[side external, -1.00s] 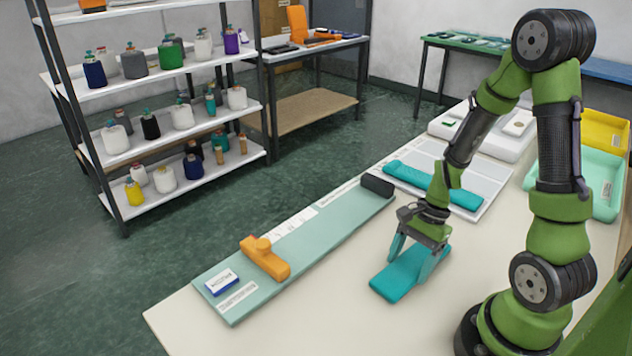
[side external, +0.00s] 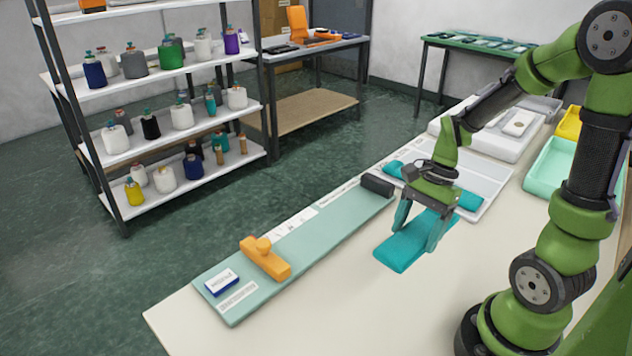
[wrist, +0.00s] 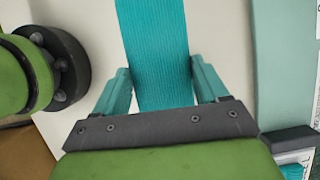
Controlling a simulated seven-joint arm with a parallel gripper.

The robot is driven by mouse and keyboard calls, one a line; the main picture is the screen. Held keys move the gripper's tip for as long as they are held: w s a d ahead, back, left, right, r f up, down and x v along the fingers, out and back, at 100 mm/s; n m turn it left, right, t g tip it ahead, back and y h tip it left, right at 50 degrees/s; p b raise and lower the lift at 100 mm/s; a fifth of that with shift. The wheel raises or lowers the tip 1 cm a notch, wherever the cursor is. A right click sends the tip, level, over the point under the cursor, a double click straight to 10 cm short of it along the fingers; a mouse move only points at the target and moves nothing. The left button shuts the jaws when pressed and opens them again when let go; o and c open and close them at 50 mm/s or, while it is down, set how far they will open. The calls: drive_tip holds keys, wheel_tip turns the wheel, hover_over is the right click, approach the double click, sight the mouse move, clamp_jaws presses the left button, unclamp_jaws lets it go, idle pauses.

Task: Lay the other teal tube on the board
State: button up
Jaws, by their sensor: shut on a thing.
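My gripper (side external: 420,230) is shut on a flat teal tube (side external: 403,250), with one finger along each long edge. In the wrist view the ribbed tube (wrist: 155,40) runs forward from between the fingertips (wrist: 162,86). The tube appears level and just above the table, though the gap is hard to judge. The long pale green board (side external: 325,238) lies to its left, apart from it. A second teal tube (side external: 468,200) lies in the white tray (side external: 490,182) behind my gripper, which partly hides it.
On the board are an orange clamp-like piece (side external: 265,258), a blue and white box (side external: 222,282) and a dark block (side external: 377,186) at the far end. A mint bin (side external: 550,172) stands at the right. The table's front is clear.

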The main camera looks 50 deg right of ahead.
drive_tip(key=w+f, duration=0.3)
drive_tip(key=w, duration=0.2)
hover_over(334, 220)
drive_tip(key=d, duration=0.1)
drive_tip(key=shift+s+d+f+n, duration=0.1)
drive_tip(key=shift+d+f+n, duration=0.1)
drive_tip(key=shift+f+n, duration=0.25)
drive_tip(key=shift+f, duration=1.75)
drive_tip(key=shift+f, duration=0.2)
drive_tip(key=o, duration=1)
drive_tip(key=shift+r, duration=0.1)
